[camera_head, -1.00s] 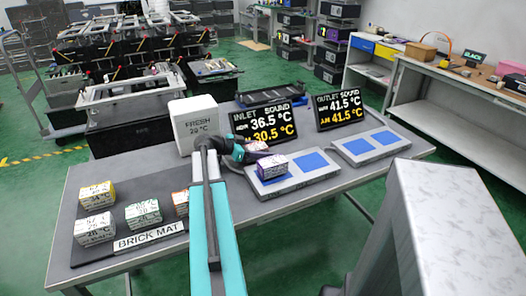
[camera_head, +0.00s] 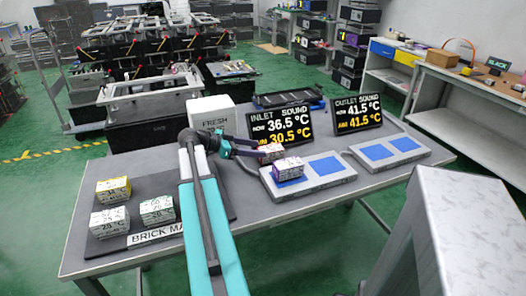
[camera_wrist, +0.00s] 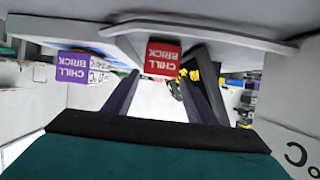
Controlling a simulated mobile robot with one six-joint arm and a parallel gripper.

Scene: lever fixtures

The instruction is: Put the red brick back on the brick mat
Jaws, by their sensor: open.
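The red brick (camera_wrist: 162,58) shows its label in the wrist view, beyond and between my fingertips. In the head view the red brick (camera_head: 271,150) is just behind the purple brick (camera_head: 288,168), at the left plate's back left. My gripper (camera_wrist: 160,78) is open, with a dark finger to either side of the view. In the head view my gripper (camera_head: 259,149) reaches in from the left; whether it touches the brick is unclear. The brick mat (camera_head: 108,246) lies at the table's left end, partly hidden by my arm.
A yellow brick (camera_head: 113,189), a white brick (camera_head: 109,221) and a green brick (camera_head: 157,210) stand on the mat. A white box (camera_head: 209,112) stands behind my arm. Two display boards, inlet (camera_head: 281,127) and outlet (camera_head: 357,110), stand behind the plates.

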